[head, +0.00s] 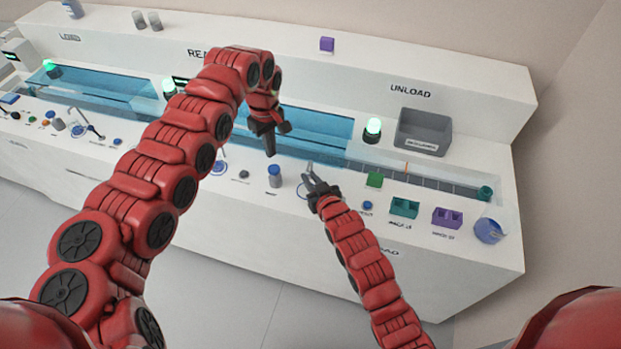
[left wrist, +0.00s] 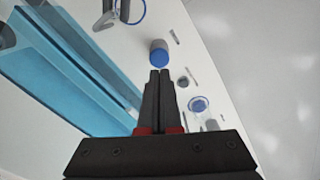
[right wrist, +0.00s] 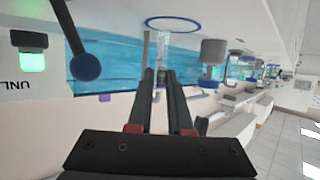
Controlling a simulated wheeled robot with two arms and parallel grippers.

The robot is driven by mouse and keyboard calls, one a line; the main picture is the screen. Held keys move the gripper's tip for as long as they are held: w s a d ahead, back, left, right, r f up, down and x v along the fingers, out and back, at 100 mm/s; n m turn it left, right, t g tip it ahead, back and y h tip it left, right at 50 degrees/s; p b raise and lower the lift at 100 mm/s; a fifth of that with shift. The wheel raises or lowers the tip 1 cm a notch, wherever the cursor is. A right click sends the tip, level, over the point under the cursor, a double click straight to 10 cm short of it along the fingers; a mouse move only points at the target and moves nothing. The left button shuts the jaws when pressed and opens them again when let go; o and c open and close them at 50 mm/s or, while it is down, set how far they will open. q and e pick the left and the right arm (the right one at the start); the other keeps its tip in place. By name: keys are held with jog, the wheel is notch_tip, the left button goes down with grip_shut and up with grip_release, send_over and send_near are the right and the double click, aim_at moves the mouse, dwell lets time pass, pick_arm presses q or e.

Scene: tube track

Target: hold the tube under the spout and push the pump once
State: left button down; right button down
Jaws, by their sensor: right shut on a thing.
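My right gripper (head: 312,182) is shut on a slim clear tube (right wrist: 162,48), near a blue ring mark on the white bench. The tube shows as a small pale piece at the fingertips in the head view (head: 309,168). The pump (head: 274,176), a short grey cylinder with a blue top, stands just left of the right gripper. My left gripper (head: 270,152) is shut and empty above the pump. In the left wrist view its fingertips (left wrist: 160,74) line up with the pump's blue top (left wrist: 159,58); contact cannot be told.
A dark rod with a ball end (right wrist: 87,66) is close to the right wrist camera. A blue-walled channel (head: 320,130) runs behind. A grey bin (head: 424,132) stands at back right.

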aim_at(274, 168)
pick_arm(q)
jog(key=shift+f, duration=2.2)
jog(key=shift+f, duration=0.35)
jog(key=shift+f, duration=0.85)
dwell(0.4)
jog(key=shift+r, duration=3.55)
